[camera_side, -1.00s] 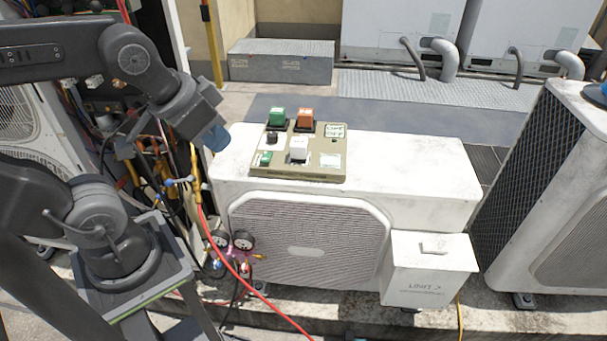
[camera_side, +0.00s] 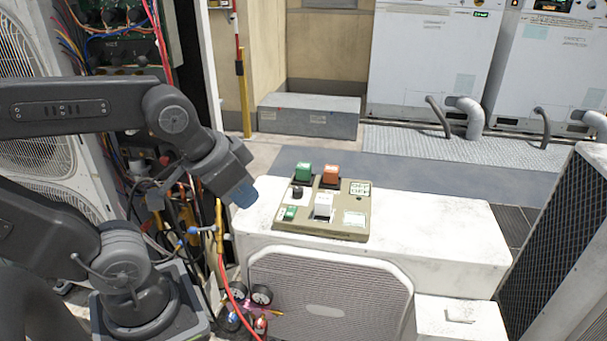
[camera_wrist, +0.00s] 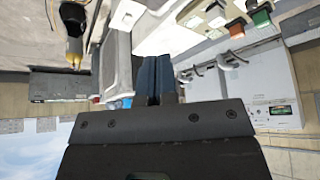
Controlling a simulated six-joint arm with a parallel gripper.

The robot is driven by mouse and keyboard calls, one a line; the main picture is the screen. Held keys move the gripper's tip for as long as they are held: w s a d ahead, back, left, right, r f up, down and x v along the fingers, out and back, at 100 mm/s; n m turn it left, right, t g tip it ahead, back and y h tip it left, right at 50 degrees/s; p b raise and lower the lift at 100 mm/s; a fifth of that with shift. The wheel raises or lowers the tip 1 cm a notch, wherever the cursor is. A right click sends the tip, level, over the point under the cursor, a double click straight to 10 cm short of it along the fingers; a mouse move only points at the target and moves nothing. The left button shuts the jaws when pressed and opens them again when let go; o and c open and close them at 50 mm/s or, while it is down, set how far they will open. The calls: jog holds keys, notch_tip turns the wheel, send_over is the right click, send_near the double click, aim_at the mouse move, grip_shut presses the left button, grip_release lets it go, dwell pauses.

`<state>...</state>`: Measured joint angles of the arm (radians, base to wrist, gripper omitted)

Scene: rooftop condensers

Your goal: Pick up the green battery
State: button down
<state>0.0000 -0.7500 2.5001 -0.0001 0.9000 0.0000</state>
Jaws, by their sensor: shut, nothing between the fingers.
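A green block (camera_side: 303,171), which looks like the green battery, stands at the back left of a tan board (camera_side: 335,236) on top of the white condenser unit. It also shows in the wrist view (camera_wrist: 261,18), near the top right. A smaller green piece (camera_side: 289,213) lies at the board's front left. My gripper (camera_side: 242,194) points down, left of the board and apart from it. In the wrist view its blue fingers (camera_wrist: 157,75) are together with nothing between them.
An orange block (camera_side: 331,174) stands right beside the green one. A black knob (camera_side: 298,191) and a white block (camera_side: 322,204) are in front. The condenser top (camera_side: 440,230) is clear to the right. Cables and gauges (camera_side: 262,294) hang at the left.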

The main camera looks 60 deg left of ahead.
dwell(0.4)
jog(key=shift+c, duration=2)
grip_release()
jog(key=n+g+y, duration=0.2)
jog(key=n+y, duration=0.1)
jog(key=n, duration=0.6)
send_over(303, 166)
jog(key=s+d, duration=0.3)
jog(key=d, duration=0.2)
notch_tip(303, 166, down, 11)
jog(key=x, duration=0.9)
jog(key=shift+s+a, duration=0.25)
jog(key=shift+s, duration=0.1)
jog(key=shift+s+a+x, duration=0.1)
jog(key=shift+a+x, duration=0.05)
jog(key=shift+x, duration=0.8)
jog(key=shift+s+a+x, duration=0.1)
jog(key=shift+a+x, duration=0.05)
jog(key=shift+x, duration=0.8)
jog(key=shift+s+a+x, duration=0.1)
jog(key=shift+a+x, duration=0.1)
jog(key=shift+x, duration=0.75)
